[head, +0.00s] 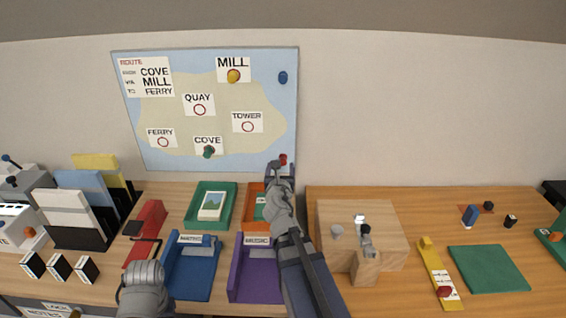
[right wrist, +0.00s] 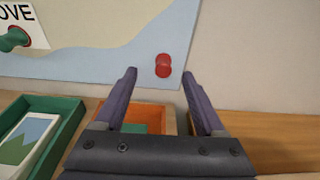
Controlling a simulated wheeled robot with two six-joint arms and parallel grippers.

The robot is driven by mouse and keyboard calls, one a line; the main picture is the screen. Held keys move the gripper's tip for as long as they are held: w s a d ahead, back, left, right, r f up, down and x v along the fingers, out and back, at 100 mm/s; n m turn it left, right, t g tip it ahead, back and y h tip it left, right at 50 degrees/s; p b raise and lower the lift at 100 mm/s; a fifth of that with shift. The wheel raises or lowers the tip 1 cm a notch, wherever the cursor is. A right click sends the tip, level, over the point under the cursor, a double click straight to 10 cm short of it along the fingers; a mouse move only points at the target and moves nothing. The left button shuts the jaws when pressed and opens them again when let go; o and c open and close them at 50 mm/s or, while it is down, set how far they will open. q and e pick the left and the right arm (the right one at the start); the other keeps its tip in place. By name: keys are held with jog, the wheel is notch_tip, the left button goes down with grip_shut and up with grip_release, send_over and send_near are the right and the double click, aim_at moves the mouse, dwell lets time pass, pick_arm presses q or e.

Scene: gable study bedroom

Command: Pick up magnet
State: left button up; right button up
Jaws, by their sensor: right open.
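A red magnet (head: 283,159) is on the lower right edge of the map board (head: 180,110). It also shows in the right wrist view (right wrist: 163,65). My right gripper (head: 281,172) is open and empty, pointing at the board. In the right wrist view the red magnet appears between its fingertips (right wrist: 159,76), beyond them; the remaining gap is unclear. Other magnets on the board are yellow (head: 233,76) at MILL, green (head: 208,152) at COVE and blue (head: 283,77) at upper right. My left gripper (head: 145,276) is low at the left; its jaws cannot be made out.
Below the board stand a green tray (head: 228,198), an orange tray (head: 247,191), a blue tray (head: 190,283) and a purple tray (head: 255,285). A wooden block (head: 385,220) and a green mat (head: 489,268) lie at the right. Wall space right of the board is clear.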

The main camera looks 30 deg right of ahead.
aim_at(283, 161)
jog(key=shift+s+d+f+b+x, duration=0.1)
jog(key=shift+b+x, duration=0.15)
jog(key=shift+x, duration=0.9)
jog(key=shift+s+d+f+b+x, duration=0.1)
jog(key=shift+b+x, duration=0.15)
jog(key=shift+x, duration=0.85)
jog(key=shift+f+b+x, duration=0.15)
jog(key=shift+b+x, duration=0.1)
jog(key=shift+x, duration=0.9)
jog(key=shift+s, duration=0.1)
jog(key=c, duration=1.1)
jog(key=shift+a+r, duration=0.1)
